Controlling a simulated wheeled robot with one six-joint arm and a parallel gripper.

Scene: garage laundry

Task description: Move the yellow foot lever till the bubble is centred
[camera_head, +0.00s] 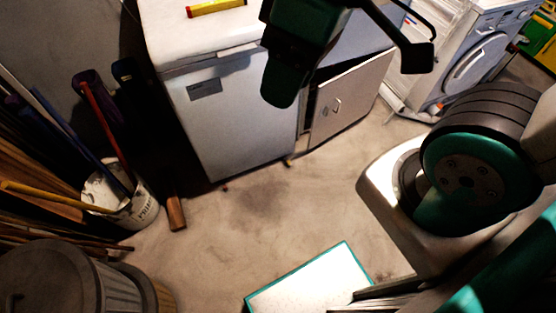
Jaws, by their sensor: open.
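The yellow foot lever (288,162) is a small yellow piece at floor level, by the lower right front corner of the white chest appliance (235,125). A yellow spirit level with red ends (215,7) lies on the appliance's lid; its bubble is too small to read. My gripper (348,76) hangs in from the top, its dark parts spread apart with nothing seen between them. It shows in front of the appliance's right side and the grey cabinet, well above the lever in the picture and apart from it.
A grey cabinet (345,105) stands right of the appliance, its door ajar. A white washer (475,60) is at the upper right. A bucket of tools (140,210) and a lidded bin (55,275) stand left. A teal-edged white panel (310,285) lies in front; the middle floor is mostly clear.

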